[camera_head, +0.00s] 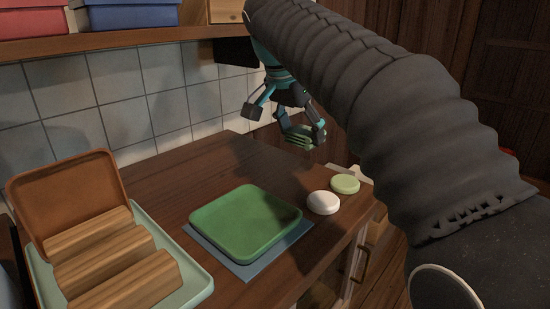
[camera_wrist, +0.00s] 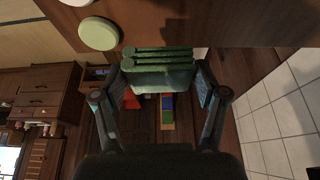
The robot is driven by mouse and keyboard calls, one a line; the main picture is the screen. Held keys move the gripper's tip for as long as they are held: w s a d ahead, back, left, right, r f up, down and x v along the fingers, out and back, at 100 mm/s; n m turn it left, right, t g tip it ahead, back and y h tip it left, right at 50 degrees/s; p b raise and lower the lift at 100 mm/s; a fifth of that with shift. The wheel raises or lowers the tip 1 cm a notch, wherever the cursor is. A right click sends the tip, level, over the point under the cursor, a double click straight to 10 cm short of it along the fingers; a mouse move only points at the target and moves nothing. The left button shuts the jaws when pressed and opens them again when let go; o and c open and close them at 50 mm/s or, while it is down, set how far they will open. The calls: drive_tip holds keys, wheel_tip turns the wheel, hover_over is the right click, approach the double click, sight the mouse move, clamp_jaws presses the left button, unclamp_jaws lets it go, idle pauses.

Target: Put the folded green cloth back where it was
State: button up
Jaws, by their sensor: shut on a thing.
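The folded green cloth (camera_wrist: 160,72) is between the two fingers of my gripper (camera_wrist: 163,85) in the wrist view, a ribbed green bundle. In the head view my gripper (camera_head: 286,123) hangs above the far right part of the counter, with the cloth (camera_head: 299,138) low between its fingers, apart from the counter top. The gripper is shut on the cloth. My arm hides part of the scene on the right.
A green square tray (camera_head: 245,222) lies on a blue mat (camera_head: 208,252). A white disc (camera_head: 323,203) and a pale green disc (camera_head: 345,184) lie near the counter's right edge. A shelf (camera_head: 120,42) runs above.

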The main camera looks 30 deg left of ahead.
hover_over(277, 170)
drive_tip(key=s, duration=0.1)
drive_tip(key=f, duration=0.3)
drive_tip(key=shift+s+a+f, duration=0.1)
drive_tip(key=shift+a+f, duration=0.1)
drive_tip(key=shift+f, duration=0.05)
drive_tip(key=shift+f+b, duration=0.4)
drive_tip(key=shift+f, duration=1.65)
drive_tip(key=shift+f, duration=0.15)
drive_tip(key=o, duration=1.1)
drive_tip(key=p+v, duration=0.1)
drive_tip(key=v, duration=1.1)
